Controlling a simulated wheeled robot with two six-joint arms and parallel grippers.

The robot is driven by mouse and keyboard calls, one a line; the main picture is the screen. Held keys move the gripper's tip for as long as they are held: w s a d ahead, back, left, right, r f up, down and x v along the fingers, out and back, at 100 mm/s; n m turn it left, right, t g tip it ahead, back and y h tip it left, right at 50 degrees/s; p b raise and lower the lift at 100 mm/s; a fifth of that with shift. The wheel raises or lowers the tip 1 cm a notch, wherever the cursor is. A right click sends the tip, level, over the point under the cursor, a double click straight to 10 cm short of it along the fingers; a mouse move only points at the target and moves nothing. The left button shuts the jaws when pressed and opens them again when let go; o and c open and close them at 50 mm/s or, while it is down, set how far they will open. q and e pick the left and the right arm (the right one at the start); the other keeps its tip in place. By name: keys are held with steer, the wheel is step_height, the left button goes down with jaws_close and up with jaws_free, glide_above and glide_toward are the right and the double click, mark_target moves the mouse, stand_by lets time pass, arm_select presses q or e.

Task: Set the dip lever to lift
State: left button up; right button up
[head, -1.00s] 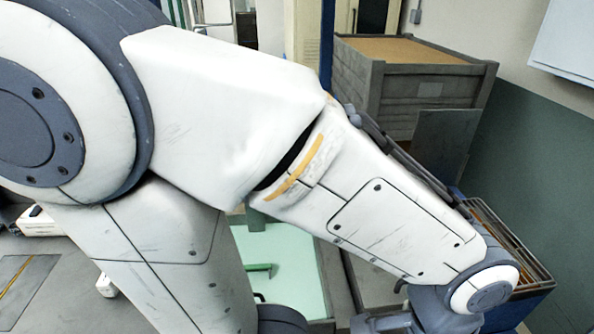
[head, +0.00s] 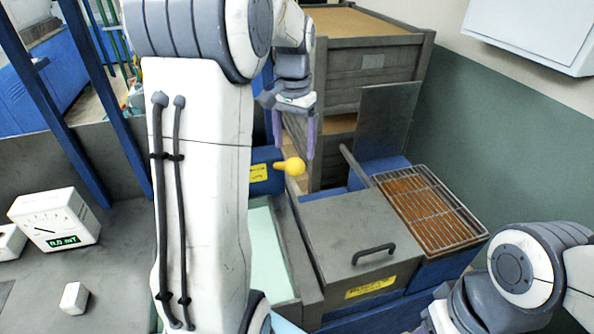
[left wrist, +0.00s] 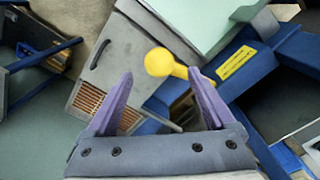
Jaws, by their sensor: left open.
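The dip lever shows as a yellow ball knob (head: 291,166) on a short yellow stem, sticking out to the right from a blue housing (head: 262,157) with a yellow label. My left gripper (head: 293,152) hangs over the knob with its two purple fingers apart and empty. In the left wrist view the yellow knob (left wrist: 158,62) shows between and just beyond the fingertips (left wrist: 160,76). I cannot tell whether the fingers touch it. The label's words are too small to read. My right arm is at the lower right, with its fingers out of view.
A grey lid with a handle (head: 374,254) and a wire rack (head: 430,208) lie right of the lever. A pale green tray (head: 266,262) is in front. A grey crate (head: 372,75) stands behind. A meter (head: 55,220) sits on the left bench.

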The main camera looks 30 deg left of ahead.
arm_select(q)
step_height(320, 180, down, 10)
steer(key=shift+d+p, duration=0.1)
steer(key=shift+p, duration=1)
jaws_close()
